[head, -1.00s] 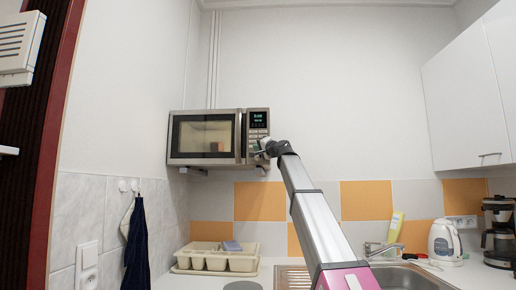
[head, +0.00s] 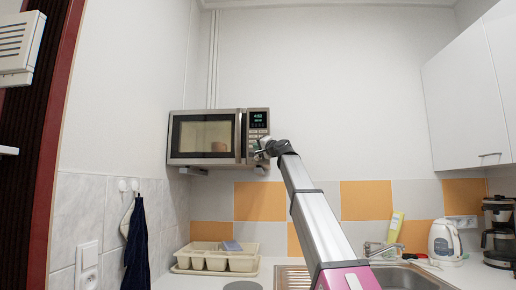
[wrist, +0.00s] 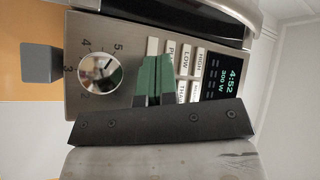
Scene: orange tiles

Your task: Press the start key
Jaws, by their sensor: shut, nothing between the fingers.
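The microwave (head: 205,138) hangs on the wall, with its control panel (head: 258,118) on its right side. In the wrist view the panel (wrist: 90,102) shows sideways, with a round dial (wrist: 101,73), several white keys and a lit display (wrist: 221,78) reading 4:52 and 300 W. My gripper (head: 262,150) is at the lower part of the panel. In the wrist view its green fingertips (wrist: 154,74) are shut together and empty, over or against the keys. I cannot read a start label; the fingers cover part of the keys.
A brownish item (head: 218,147) shows behind the microwave's door window. Below are a cutlery tray (head: 215,262), the sink (head: 400,277), a kettle (head: 444,240) and a coffee maker (head: 498,232). A white wall cupboard (head: 470,95) is at right. The wall right of the microwave is clear.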

